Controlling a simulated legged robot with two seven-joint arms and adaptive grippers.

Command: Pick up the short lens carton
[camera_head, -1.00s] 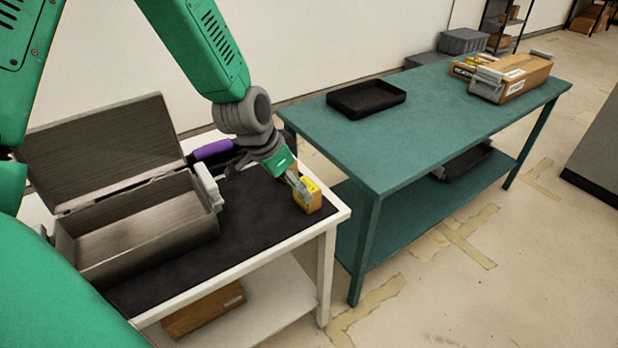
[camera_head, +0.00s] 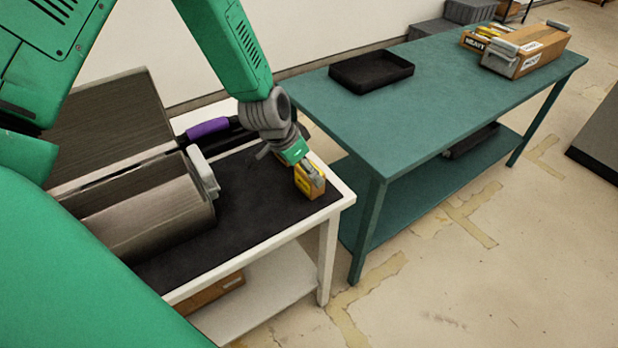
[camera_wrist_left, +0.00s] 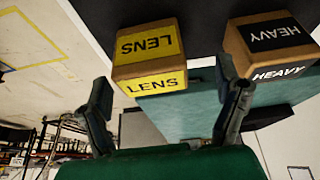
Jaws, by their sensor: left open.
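The short lens carton (camera_head: 309,186) is a small brown box with yellow LENS labels, on the black mat near the right corner of the white table. It also shows in the left wrist view (camera_wrist_left: 150,55). My left gripper (camera_head: 312,170) is right at the carton in the head view. In the left wrist view, the left gripper (camera_wrist_left: 165,92) is open, with fingers spread and the carton ahead of the gap between them. My right gripper is not in view.
An open grey metal case (camera_head: 150,220) takes up the left of the white table (camera_head: 250,262). A purple-handled tool (camera_head: 207,128) lies behind. A green table (camera_head: 420,110) holds a black tray (camera_head: 371,70) and several cartons (camera_head: 532,48).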

